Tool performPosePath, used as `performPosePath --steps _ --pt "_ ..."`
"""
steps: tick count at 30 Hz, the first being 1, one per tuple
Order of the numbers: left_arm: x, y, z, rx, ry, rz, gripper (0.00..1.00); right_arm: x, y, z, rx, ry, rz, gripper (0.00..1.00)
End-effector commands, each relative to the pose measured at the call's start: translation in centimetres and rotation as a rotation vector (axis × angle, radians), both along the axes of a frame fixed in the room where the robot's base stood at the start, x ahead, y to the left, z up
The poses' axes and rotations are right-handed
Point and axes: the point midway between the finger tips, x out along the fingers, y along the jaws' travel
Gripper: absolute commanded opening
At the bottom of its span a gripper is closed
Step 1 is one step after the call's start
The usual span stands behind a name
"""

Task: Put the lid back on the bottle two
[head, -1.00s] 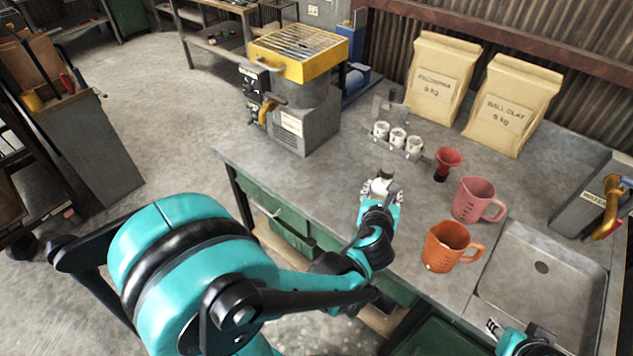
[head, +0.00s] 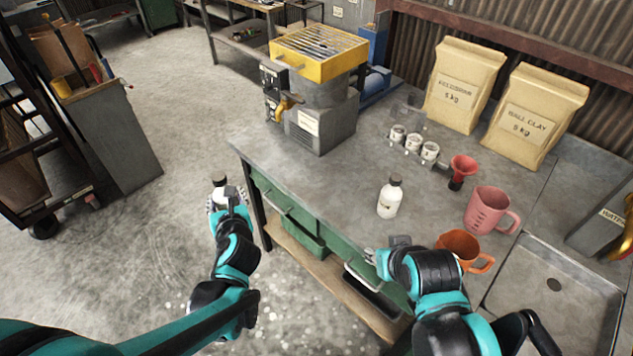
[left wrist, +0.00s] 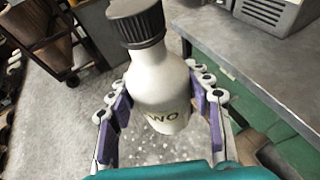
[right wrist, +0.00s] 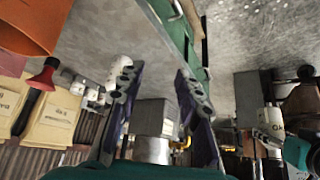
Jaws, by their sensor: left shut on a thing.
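A white bottle (left wrist: 160,85) with a dark ribbed cap (left wrist: 135,22) on its neck shows "WO" on its label in the left wrist view. My left gripper (head: 223,203) is shut around its body and holds it upright or slightly tilted, left of the bench, with floor behind it. I cannot tell how tightly the cap sits. A second white bottle (head: 389,200) with a dark cap stands upright on the bench. My right gripper (head: 375,257) is near the bench's front edge, in front of that bottle. Its fingers are apart and empty in the right wrist view (right wrist: 155,75).
A sink (head: 540,310) lies at right.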

Motion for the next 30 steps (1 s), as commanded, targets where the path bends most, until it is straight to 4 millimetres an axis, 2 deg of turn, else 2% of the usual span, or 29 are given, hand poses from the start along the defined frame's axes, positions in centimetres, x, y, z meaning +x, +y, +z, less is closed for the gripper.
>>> performPosePath --steps 7,8,9,11,14,17,20,23,24,27,30 --pt "0.0 0.0 0.0 0.000 0.000 0.000 0.00 0.0 0.0 0.0 0.000 0.000 0.000 0.34" --pt "0.0 0.0 0.0 0.000 0.000 0.000 0.00 0.0 0.0 0.0 0.000 0.000 0.000 0.40" --pt "0.1 -0.1 0.0 0.001 0.000 -0.001 0.00 0.0 0.0 0.0 0.000 0.000 0.000 0.50" --pt "0.3 -0.5 0.1 0.000 0.000 -0.009 0.00 0.0 0.0 0.0 0.000 0.000 0.000 0.51" --pt "1.2 -2.3 0.3 0.000 -0.001 -0.040 0.00 0.0 0.0 0.2 0.000 0.000 0.000 0.51" --pt "2.8 -5.9 0.8 0.000 -0.001 -0.100 0.00 0.0 0.0 0.5 0.000 0.000 0.000 0.51" --pt "4.6 -11.2 1.3 0.000 -0.002 -0.184 0.00 0.0 0.0 0.8 0.000 0.000 0.000 0.51" --pt "6.0 -17.4 1.7 0.001 -0.002 -0.276 0.00 0.0 0.0 1.2 0.000 0.000 0.000 0.51" --pt "6.3 -20.0 1.9 0.000 -0.003 -0.313 0.00 0.0 0.0 1.3 0.000 0.000 0.000 0.51" --pt "6.6 -25.9 2.2 0.000 -0.003 -0.396 0.00 0.0 0.0 1.6 0.000 0.000 0.000 0.51" --pt "6.5 -30.7 2.3 0.000 -0.003 -0.462 0.00 0.0 0.0 1.8 0.000 0.000 0.000 0.51"
